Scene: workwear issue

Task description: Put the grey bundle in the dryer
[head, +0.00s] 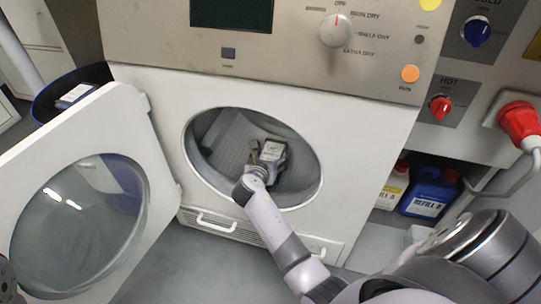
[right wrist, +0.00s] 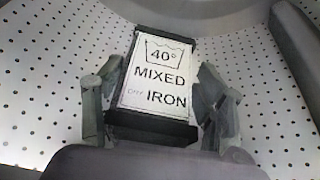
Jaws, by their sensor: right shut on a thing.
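The dryer (head: 365,135) has its round door (head: 152,165) swung open to the left. The grey bundle (head: 273,150) is inside the drum (head: 228,140), with a white care label facing out. In the right wrist view the bundle (right wrist: 155,122) shows as a dark block whose label reads 40°, MIXED, DRY, IRON. My right gripper (head: 268,158) reaches through the door opening, its fingers on both sides of the bundle, shut on it. Whether the bundle touches the drum wall is hard to tell.
The control panel (head: 290,30) with a dial is above the opening. Blue and red valves and a red plug (head: 518,120) are at the right. Refill bottles (head: 428,192) stand on a low shelf at the right. The drum around the bundle looks empty.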

